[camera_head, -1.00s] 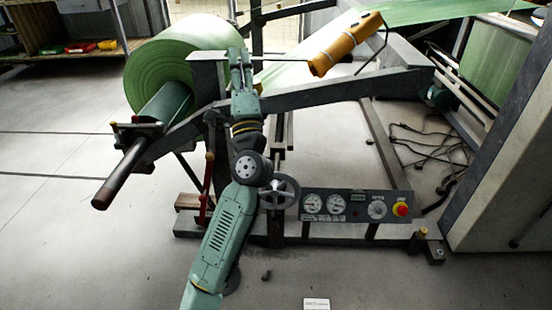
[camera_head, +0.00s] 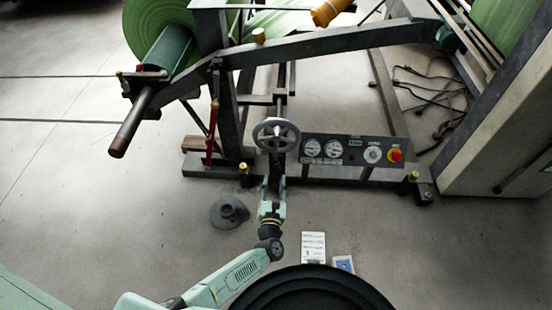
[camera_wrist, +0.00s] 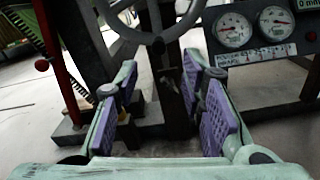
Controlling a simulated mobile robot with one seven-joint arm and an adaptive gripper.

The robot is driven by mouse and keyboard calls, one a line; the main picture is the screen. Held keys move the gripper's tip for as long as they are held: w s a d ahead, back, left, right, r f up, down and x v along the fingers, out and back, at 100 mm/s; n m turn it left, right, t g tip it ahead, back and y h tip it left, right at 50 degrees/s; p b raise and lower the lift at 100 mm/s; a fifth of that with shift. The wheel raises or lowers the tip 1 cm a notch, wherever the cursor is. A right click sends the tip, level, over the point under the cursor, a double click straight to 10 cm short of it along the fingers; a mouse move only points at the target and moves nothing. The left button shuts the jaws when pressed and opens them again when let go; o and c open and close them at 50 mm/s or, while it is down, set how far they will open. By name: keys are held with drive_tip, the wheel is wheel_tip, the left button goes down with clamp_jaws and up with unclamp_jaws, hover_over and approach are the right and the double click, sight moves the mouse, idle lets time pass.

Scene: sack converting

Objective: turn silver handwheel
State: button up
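The silver handwheel (camera_head: 276,121) is a spoked round wheel on the front of the dark machine frame, left of the gauge panel. Its lower rim also shows at the top of the wrist view (camera_wrist: 128,32). My gripper (camera_head: 274,186) is in front of and below the wheel in the head view, pointing toward the frame. In the wrist view my gripper (camera_wrist: 160,84) has its purple-padded fingers wide apart, with nothing between them. The fingers appear clear of the wheel; the exact distance is hard to tell.
A gauge panel (camera_head: 351,150) with a red button stands right of the wheel. A red lever (camera_head: 211,133) stands to the left. A dark shaft (camera_head: 133,123) juts out at far left. A dark round base (camera_head: 229,212) is on the floor. Open floor lies in front.

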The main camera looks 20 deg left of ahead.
sight(276, 159)
drive_tip(key=b+x, duration=0.1)
drive_tip(key=x, duration=0.9)
drive_tip(key=shift+c, duration=0.3)
clamp_jaws()
drive_tip(key=shift+d, duration=0.1)
